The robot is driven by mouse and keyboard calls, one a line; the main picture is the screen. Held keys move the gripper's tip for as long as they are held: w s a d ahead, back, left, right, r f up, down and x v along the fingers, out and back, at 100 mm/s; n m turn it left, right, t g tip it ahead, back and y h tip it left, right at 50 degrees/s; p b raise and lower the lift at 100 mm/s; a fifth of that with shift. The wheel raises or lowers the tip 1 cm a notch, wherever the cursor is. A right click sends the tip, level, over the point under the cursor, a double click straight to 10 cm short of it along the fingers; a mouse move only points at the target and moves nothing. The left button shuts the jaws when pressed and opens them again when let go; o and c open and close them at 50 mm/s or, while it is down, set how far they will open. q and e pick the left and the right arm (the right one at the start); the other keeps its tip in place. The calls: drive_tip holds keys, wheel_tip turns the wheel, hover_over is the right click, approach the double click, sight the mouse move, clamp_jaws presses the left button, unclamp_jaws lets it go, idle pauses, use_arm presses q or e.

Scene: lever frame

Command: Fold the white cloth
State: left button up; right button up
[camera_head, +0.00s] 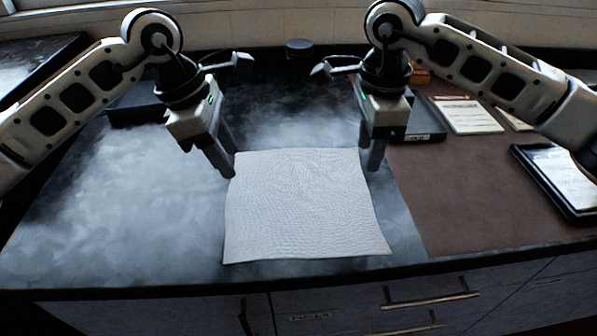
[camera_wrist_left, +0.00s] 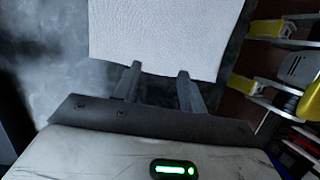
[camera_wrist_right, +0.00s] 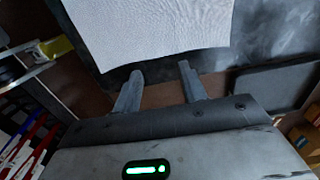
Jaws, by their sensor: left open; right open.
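The white cloth (camera_head: 303,205) lies flat and unfolded on the dark tabletop, its front edge close to the table's front edge. My left gripper (camera_head: 230,163) is open and empty at the cloth's back left corner. In the left wrist view its fingers (camera_wrist_left: 158,75) point at the edge of the cloth (camera_wrist_left: 165,32). My right gripper (camera_head: 369,158) is open and empty at the back right corner. In the right wrist view its fingers (camera_wrist_right: 160,78) sit just short of the cloth (camera_wrist_right: 150,25). Whether the fingertips touch the cloth I cannot tell.
A brown mat (camera_head: 440,195) covers the table's right side. A tablet-like framed item (camera_head: 562,180) and papers (camera_head: 467,115) lie on it. A small dark round object (camera_head: 299,47) stands at the back. The dark table (camera_head: 120,195) is clear left of the cloth.

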sight(240, 199)
use_arm(q)
wheel_tip(240, 199, down, 7)
drive_tip(key=shift+s+r, duration=0.1)
drive_tip(key=shift+s, duration=0.05)
use_arm(e)
wheel_tip(240, 199, down, 7)
drive_tip(key=shift+s, duration=0.15)
use_arm(q)
drive_tip(key=shift+f, duration=0.5)
use_arm(e)
drive_tip(key=shift+f, duration=0.45)
use_arm(q)
drive_tip(key=shift+f, duration=0.1)
drive_tip(key=shift+f+b, duration=0.2)
drive_tip(key=shift+b, duration=0.1)
use_arm(e)
drive_tip(key=shift+f, duration=0.25)
use_arm(q)
drive_tip(key=shift+r, duration=0.15)
drive_tip(key=shift+c, duration=1)
use_arm(e)
drive_tip(key=shift+r, duration=0.15)
drive_tip(key=shift+c, duration=1)
use_arm(q)
clamp_jaws()
use_arm(e)
clamp_jaws()
